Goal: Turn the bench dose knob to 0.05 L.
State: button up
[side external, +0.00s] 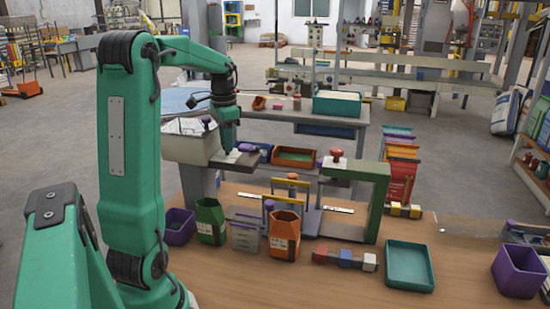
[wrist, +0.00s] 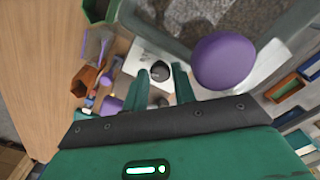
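The dose knob (wrist: 160,70) is a small round black knob with a pale mark, on a white plate (wrist: 136,62) in the wrist view. My gripper (wrist: 162,76) has its two green fingers apart, with the knob showing between and just beyond the fingertips. I cannot tell whether either finger touches it. In the side external view my gripper (side external: 228,146) points down over the pale plate on the bench machine, and the knob is hidden there. No dose figures are legible, so the knob's setting cannot be read.
A large purple ball handle (wrist: 225,60) stands close to the right of my fingers. A grey hopper (side external: 190,145) is left of my gripper. A green frame (side external: 375,200) stands at the right.

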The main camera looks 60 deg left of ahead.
jog(key=shift+r, duration=0.1)
dwell(0.3)
jog(key=shift+r, duration=3.8)
jog(key=shift+o, duration=0.6)
jog(key=shift+o, duration=1)
jog(key=m, duration=1.6)
jog(key=shift+f, duration=0.2)
